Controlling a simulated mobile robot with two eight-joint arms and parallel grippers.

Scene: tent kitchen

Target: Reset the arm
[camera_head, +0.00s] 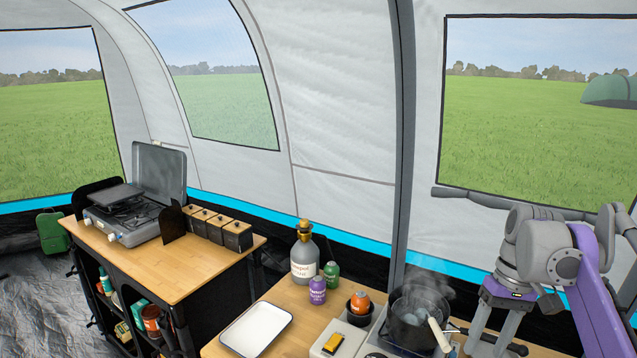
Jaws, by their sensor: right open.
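My right arm comes in from the right edge in grey and purple. Its gripper (490,343) points down with two grey fingers spread apart. I see nothing held between them. The gripper is just right of a steaming dark pot (405,325) on the stove at the bottom. A utensil with a pale handle (438,335) leans at the pot's right side. I cannot tell whether the fingers touch the pot's dark handle behind them. My left gripper is out of view.
A wooden counter holds a white tray (230,336), a large bottle (304,265), a purple jar (317,291), a green jar (332,270) and an orange-topped jar (360,303). A camp stove (125,216) stands on the left table (190,258). The tent wall rises behind.

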